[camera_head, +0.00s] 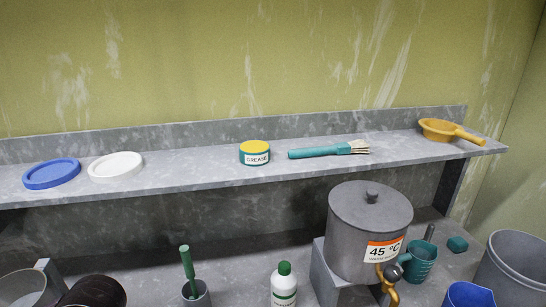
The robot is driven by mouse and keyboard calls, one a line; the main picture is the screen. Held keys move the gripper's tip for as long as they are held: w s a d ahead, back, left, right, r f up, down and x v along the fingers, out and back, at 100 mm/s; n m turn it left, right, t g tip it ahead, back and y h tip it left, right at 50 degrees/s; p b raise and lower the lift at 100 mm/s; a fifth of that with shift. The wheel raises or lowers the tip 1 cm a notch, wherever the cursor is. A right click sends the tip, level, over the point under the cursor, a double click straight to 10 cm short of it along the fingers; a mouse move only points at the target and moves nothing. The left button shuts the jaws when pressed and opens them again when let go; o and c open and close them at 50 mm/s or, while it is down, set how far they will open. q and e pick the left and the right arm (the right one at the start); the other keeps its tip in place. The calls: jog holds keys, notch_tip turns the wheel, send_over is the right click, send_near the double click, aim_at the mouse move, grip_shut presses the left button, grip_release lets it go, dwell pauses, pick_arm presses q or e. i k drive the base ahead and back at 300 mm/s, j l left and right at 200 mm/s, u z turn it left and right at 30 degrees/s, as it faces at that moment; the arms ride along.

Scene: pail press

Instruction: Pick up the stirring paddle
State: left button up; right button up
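No stirring paddle can be made out for certain. A tool with a green handle (187,262) stands upright, slightly tilted, in a small grey cup (203,299) at the bottom, left of centre. Its lower end is hidden in the cup, so I cannot tell whether it is the paddle. A short grey rod (429,232) stands up behind the teal mug, its lower part hidden.
The upper shelf holds a blue lid (51,174), a white lid (115,165), a grease tin (254,153), a teal brush (322,151) and a yellow scoop (447,131). Below stand a white bottle (284,287), a lidded urn (365,240), a teal mug (420,262) and a grey bucket (516,272).

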aim_at(184, 250)
jog(key=k, duration=1.5)
